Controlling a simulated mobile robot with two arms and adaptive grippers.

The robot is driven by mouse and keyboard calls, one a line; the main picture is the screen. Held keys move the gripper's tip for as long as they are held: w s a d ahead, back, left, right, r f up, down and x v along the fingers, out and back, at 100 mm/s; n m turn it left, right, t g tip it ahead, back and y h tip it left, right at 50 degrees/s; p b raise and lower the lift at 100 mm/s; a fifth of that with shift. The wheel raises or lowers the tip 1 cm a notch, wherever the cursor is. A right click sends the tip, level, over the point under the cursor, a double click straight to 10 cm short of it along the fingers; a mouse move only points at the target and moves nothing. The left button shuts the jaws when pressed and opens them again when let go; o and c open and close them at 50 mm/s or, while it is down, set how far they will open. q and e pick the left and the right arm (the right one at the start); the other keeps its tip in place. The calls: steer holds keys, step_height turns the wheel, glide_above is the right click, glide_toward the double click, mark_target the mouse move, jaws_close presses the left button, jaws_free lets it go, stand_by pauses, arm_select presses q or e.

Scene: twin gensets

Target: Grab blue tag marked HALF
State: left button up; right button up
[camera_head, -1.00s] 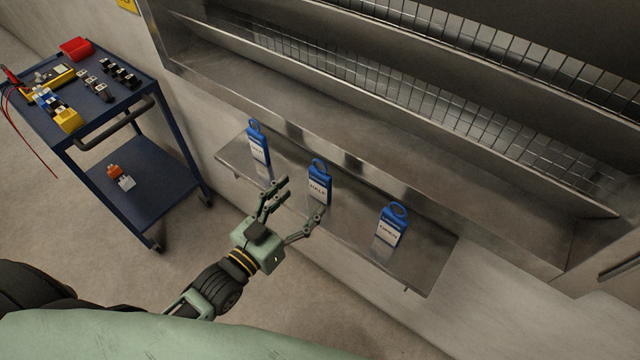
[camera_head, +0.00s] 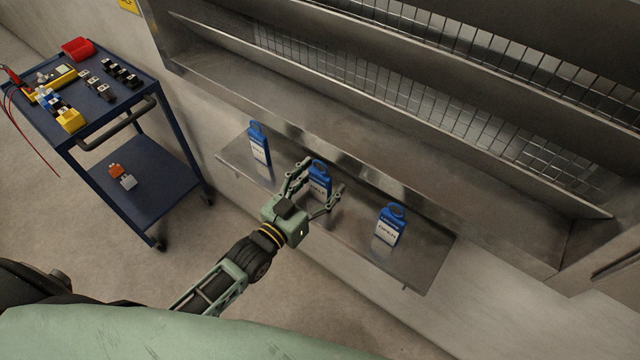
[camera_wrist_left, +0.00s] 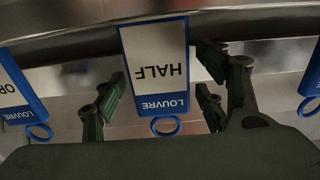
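The blue tag marked HALF (camera_head: 319,180) stands on the metal shelf (camera_head: 345,222), in the middle of three blue tags. In the left wrist view the HALF tag (camera_wrist_left: 158,66) appears upside down, with a white label reading HALF and LOUVRE and a blue ring. My left gripper (camera_head: 318,184) is open, its two fingers on either side of the tag; in the left wrist view gaps show between the fingers (camera_wrist_left: 160,92) and the tag. My right gripper is not in view.
A blue tag marked OPEN (camera_head: 389,226) stands to the right, another blue tag (camera_head: 258,146) to the left. A steel louvre housing (camera_head: 330,125) rises behind the shelf. A blue cart (camera_head: 140,185) with small parts stands at left.

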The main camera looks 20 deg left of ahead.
arm_select(q)
steer(key=c, duration=1)
